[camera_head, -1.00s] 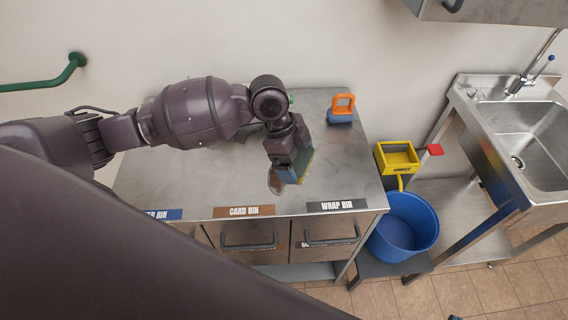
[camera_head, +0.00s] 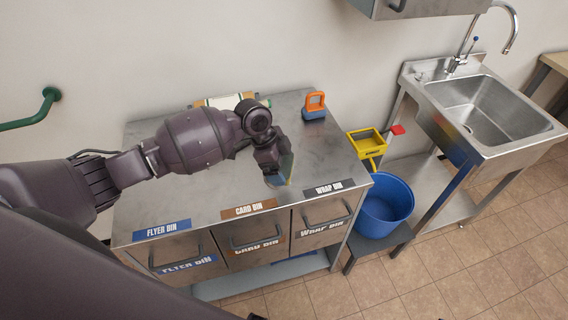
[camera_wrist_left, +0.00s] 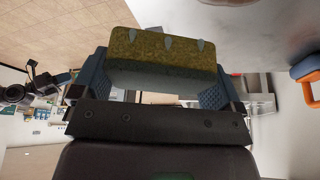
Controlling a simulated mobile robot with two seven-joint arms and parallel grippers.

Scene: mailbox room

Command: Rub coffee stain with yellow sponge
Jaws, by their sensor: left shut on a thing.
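My left gripper (camera_head: 277,176) reaches down over the front middle of the steel table top (camera_head: 325,150), behind the card bin and wrap bin labels. It is shut on the yellow sponge, which shows clearly in the left wrist view (camera_wrist_left: 160,52) between the blue fingers. The sponge has a rough yellow face and a few pale pointed marks. A brownish edge of the coffee stain (camera_wrist_left: 230,2) shows at the top of the wrist view, apart from the sponge there. In the head view the gripper largely hides the stain. I cannot tell whether the sponge touches the table. My right gripper is out of view.
An orange-handled blue block (camera_head: 314,106) stands at the table's back right. A white and brown item (camera_head: 222,102) lies at the back, partly behind my arm. Right of the table are a yellow tray (camera_head: 366,143), a blue bucket (camera_head: 385,204) and a sink (camera_head: 485,105).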

